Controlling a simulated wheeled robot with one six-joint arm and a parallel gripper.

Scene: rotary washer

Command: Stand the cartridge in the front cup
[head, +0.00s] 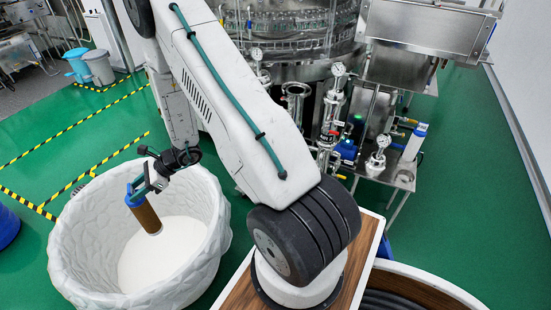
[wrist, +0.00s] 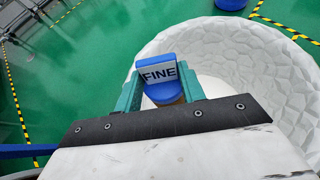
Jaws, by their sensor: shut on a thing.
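My gripper (head: 150,182) is shut on the cartridge (head: 148,217), a brown cylinder with a blue top. The cartridge hangs nearly upright, slightly tilted, over the inside of the large white tub. In the wrist view the teal fingers of my gripper (wrist: 161,92) hold the blue cap of the cartridge (wrist: 158,73), which bears a label reading "FINE". Its brown body is mostly hidden there. I cannot make out the front cup for certain in either view.
The white, rough-walled tub (head: 70,240) stands on the green floor. A white cylinder with a blue cap (head: 414,141) stands at the right by the steel machine (head: 300,65), with gauges and pipes. Two bins (head: 98,68) stand at the back left.

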